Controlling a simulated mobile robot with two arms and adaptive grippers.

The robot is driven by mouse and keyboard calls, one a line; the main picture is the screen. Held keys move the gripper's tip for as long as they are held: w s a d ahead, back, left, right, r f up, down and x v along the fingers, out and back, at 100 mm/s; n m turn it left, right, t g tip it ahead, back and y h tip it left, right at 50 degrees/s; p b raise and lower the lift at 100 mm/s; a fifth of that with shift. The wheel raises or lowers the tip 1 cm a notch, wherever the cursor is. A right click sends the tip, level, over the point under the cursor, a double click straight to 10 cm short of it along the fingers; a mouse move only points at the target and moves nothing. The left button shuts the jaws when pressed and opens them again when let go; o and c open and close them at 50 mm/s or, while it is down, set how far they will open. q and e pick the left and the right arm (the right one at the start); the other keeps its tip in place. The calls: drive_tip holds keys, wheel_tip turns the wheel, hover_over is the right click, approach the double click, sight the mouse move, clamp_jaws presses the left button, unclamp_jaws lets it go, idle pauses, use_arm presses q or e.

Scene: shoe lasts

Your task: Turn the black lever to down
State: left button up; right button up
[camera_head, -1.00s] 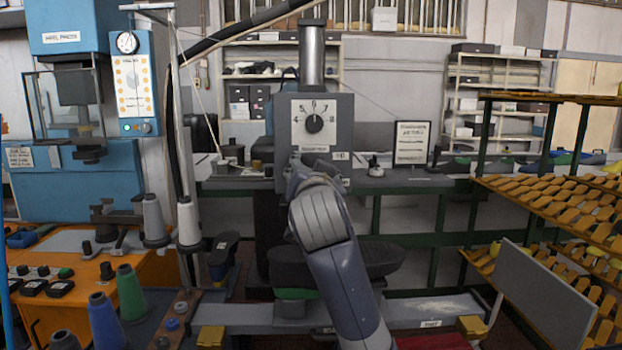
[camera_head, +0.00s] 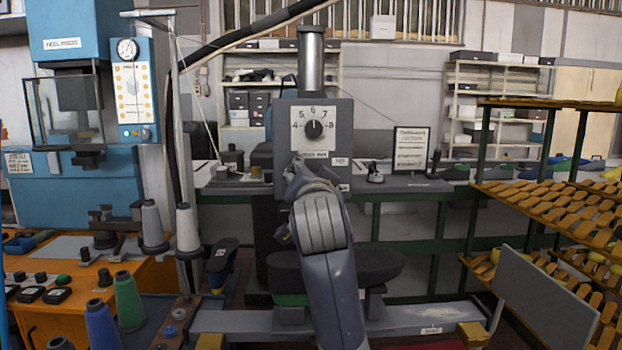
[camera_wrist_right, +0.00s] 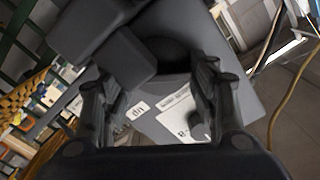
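The grey machine box (camera_head: 337,112) has a white dial plate with a black knob (camera_head: 313,130) and a small "UP" label (camera_head: 341,162). The label also shows in the right wrist view (camera_wrist_right: 138,109). My right gripper (camera_head: 303,172) is in front of the box's lower part and hides what lies behind it. In the right wrist view the gripper's two fingers (camera_wrist_right: 152,92) are apart, with the box's face beyond them. A dark blocky part (camera_wrist_right: 120,58) is close by at upper left; I cannot tell if it is the lever. No lever shows clearly in the head view. My left gripper is out of view.
A green-framed bench (camera_head: 400,187) runs behind, with a framed sign (camera_head: 411,149) on it. A blue machine (camera_head: 75,185) and thread cones (camera_head: 128,300) stand at left. An orange rack (camera_head: 560,195) stands at right. A black padded part (camera_head: 365,265) is below the box.

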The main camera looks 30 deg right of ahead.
drive_tip(key=shift+o, duration=1.4)
drive_tip(key=v, duration=1.2)
drive_tip(key=shift+d+f, duration=0.1)
